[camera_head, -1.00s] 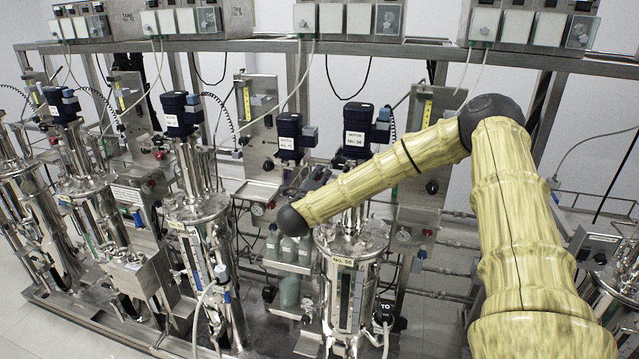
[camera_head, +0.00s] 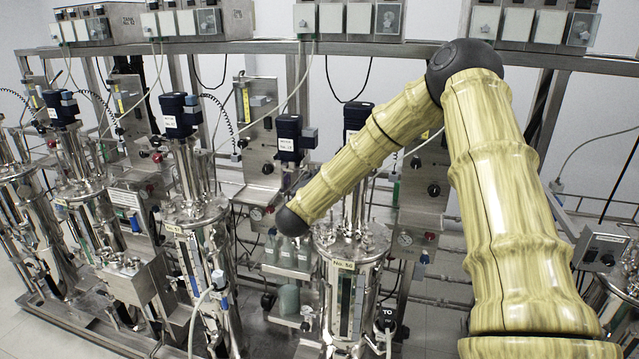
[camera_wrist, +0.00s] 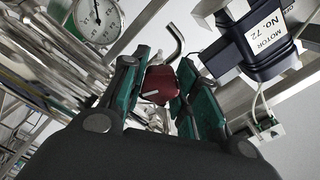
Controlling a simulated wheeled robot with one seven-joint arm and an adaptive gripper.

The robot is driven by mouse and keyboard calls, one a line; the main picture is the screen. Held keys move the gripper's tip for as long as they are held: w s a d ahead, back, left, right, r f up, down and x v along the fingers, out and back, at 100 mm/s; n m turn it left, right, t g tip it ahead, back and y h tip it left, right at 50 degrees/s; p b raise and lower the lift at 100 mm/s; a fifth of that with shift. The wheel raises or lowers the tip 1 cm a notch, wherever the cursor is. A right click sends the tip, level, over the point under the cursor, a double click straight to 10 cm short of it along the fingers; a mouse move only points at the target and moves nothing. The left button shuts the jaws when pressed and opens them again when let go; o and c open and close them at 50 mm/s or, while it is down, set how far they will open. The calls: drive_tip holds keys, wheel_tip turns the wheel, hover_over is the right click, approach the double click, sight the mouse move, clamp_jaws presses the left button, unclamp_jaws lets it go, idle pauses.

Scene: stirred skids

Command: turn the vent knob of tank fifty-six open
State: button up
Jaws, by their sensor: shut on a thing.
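The tank with a plate that seems to read No. 56 (camera_head: 345,285) stands upright in the lower middle of the head view. A dark red knob (camera_wrist: 158,84) shows in the wrist view between the green-padded fingers of my gripper (camera_wrist: 160,80). My gripper is shut on this knob. In the head view the end of my arm is just left of the tank's top, and the fingers and knob are hidden there. I cannot tell from the frames which tank the knob belongs to.
A motor marked No. 72 (camera_wrist: 262,38) is close on the right in the wrist view, and a round dial gauge (camera_wrist: 97,20) is at upper left. Neighbouring tanks (camera_head: 200,240) stand to the left. Control boxes (camera_head: 348,20) line the rail above.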

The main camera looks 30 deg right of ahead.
drive_tip(key=n, duration=0.5)
drive_tip(key=shift+a+f+n, duration=0.1)
drive_tip(key=shift+n, duration=0.3)
drive_tip(key=n, duration=0.4)
drive_tip(key=shift+s+f+n, duration=0.1)
drive_tip(key=shift+n, duration=0.3)
drive_tip(key=shift+f+n, duration=0.1)
drive_tip(key=shift+n, duration=0.2)
drive_tip(key=o, duration=1)
drive_tip(key=shift+r, duration=0.2)
drive_tip(key=v, duration=1.1)
drive_tip(key=shift+s+a, duration=0.25)
drive_tip(key=shift+a, duration=0.1)
drive_tip(key=shift+f, duration=0.1)
